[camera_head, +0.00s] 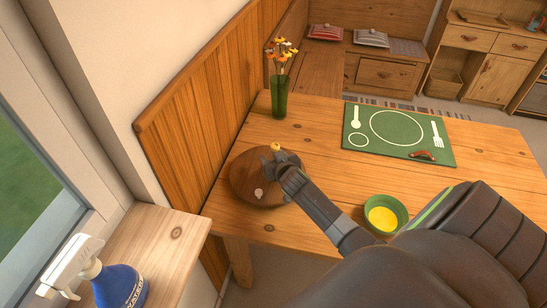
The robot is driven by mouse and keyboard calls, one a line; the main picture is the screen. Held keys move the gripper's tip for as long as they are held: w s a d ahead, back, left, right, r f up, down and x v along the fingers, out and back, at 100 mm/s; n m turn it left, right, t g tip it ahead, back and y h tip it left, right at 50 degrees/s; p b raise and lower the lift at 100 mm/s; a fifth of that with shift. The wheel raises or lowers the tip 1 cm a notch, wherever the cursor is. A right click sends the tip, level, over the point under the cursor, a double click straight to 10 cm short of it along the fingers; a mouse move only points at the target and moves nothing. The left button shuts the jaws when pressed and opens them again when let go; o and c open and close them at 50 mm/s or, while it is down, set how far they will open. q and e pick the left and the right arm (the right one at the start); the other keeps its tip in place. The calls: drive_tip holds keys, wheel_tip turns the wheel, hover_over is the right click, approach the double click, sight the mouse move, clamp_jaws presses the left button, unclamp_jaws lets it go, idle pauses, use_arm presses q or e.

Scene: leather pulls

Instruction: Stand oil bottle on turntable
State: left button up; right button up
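The turntable (240,177) is a dark brown round wooden disc on the table, near its left end by the wall panel. My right gripper (277,158) is over the right part of the disc, with its arm coming in from the lower right. A small yellow top (276,147) shows just beyond the fingers; it may belong to the oil bottle, but the rest is hidden. Whether the fingers are closed on it cannot be made out. A small whitish object (259,193) is on the disc's front part. My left gripper is out of view.
A green vase with flowers (279,98) stands behind the turntable. A green placemat (399,130) lies at the back right, with a small reddish-brown item (423,156) on it. A green bowl with yellow contents (383,218) sits near the front edge. A blue spray bottle (120,286) stands on the sill.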

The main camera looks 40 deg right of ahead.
drive_tip(key=o, duration=0.4)
drive_tip(key=shift+o, duration=0.2)
drive_tip(key=shift+r, duration=0.15)
drive_tip(key=v, duration=1.2)
